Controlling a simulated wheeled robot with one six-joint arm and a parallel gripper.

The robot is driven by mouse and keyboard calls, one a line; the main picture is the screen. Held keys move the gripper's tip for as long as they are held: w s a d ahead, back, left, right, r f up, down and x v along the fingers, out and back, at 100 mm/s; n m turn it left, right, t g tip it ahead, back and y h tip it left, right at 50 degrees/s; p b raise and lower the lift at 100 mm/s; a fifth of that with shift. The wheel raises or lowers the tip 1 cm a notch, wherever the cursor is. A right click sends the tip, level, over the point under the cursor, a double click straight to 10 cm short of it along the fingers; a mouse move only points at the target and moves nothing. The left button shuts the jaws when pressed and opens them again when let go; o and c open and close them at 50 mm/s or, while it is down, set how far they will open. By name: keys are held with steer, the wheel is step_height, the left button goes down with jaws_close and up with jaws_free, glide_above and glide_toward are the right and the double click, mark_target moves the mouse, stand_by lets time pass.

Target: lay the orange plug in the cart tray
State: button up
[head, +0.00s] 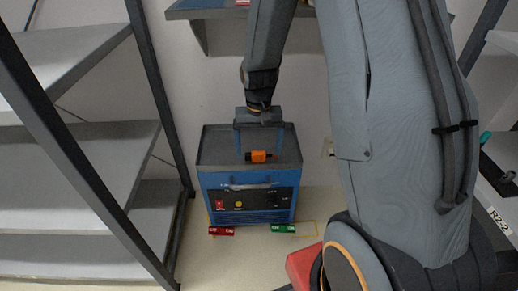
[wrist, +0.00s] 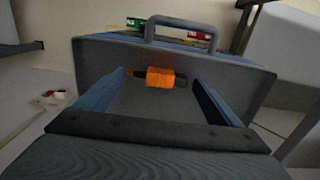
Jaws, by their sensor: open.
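The orange plug (head: 258,156), with dark ends, lies in the grey tray (head: 212,154) on top of the blue cart (head: 249,205). My gripper (head: 259,150) is above the tray with its blue fingers pointing down and spread apart. In the wrist view the plug (wrist: 160,77) shows between and beyond the two open fingers (wrist: 160,84), with a visible gap on each side. The tray rim (wrist: 90,42) shows there too, with the cart handle (wrist: 180,22) beyond it. I cannot tell the exact height of the fingertips above the tray floor.
A grey shelf rack (head: 75,135) stands left of the cart. A wall shelf (head: 205,10) is above and behind it. A red tag (head: 221,231) and a green tag (head: 283,229) lie on the floor in front of the cart. A labelled shelf (head: 497,217) is at far right.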

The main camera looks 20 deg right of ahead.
mark_target(258, 153)
step_height(258, 153, up, 7)
steer(key=shift+r+p, duration=0.2)
steer(key=shift+p, duration=0.8)
steer(key=s+a+r+n, duration=0.2)
steer(key=s+a+r, duration=0.2)
steer(key=s, duration=0.4)
steer(key=s+a+r+n, duration=0.3)
steer(key=s+a, duration=0.3)
steer(key=s, duration=0.2)
steer(key=s+a+r+n, duration=0.2)
steer(key=s+a+r, duration=0.3)
steer(key=s+r, duration=0.1)
steer(key=shift+s+n+y, duration=0.3)
steer(key=shift+s, duration=0.6)
steer(key=shift+r, duration=0.1)
steer(key=d+r+m+p, duration=0.4)
steer(key=d+r+p, duration=0.8)
steer(key=p, duration=1)
step_height(258, 153, up, 3)
steer(key=shift+s+f, duration=0.1)
steer(key=shift+s, duration=0.15)
